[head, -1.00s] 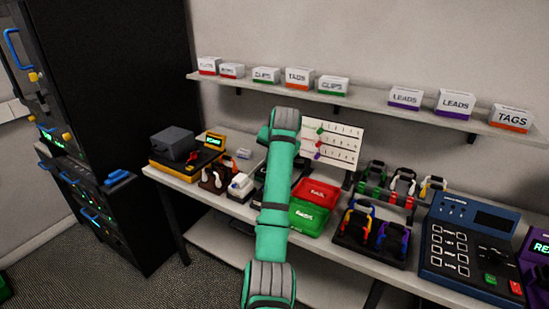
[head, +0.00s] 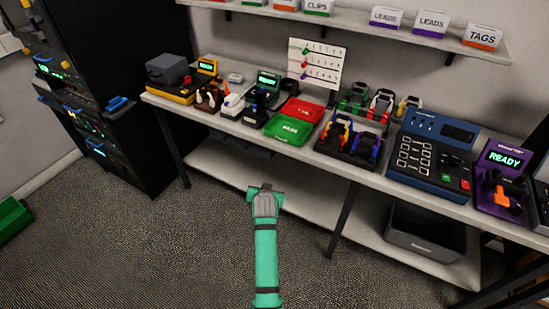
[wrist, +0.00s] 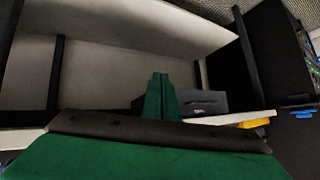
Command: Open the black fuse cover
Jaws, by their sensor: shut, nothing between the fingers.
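I cannot single out the black fuse cover for certain. Small black parts stand beside the tester with the green READY screen (head: 268,80) on the bench in the head view, and they are too small to tell apart. My gripper (wrist: 160,82) shows in the wrist view as two dark green fingers pressed together, with nothing between them. In the head view my teal arm is low in front of the bench, over the floor, and its fingers cannot be made out.
Red (head: 303,110) and green (head: 288,129) trays lie mid-bench. A blue tester (head: 432,155) and a purple device (head: 503,178) stand right. A black cabinet (head: 125,75) is at left. A grey bin (head: 425,235) sits on the lower shelf. The floor in front is clear.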

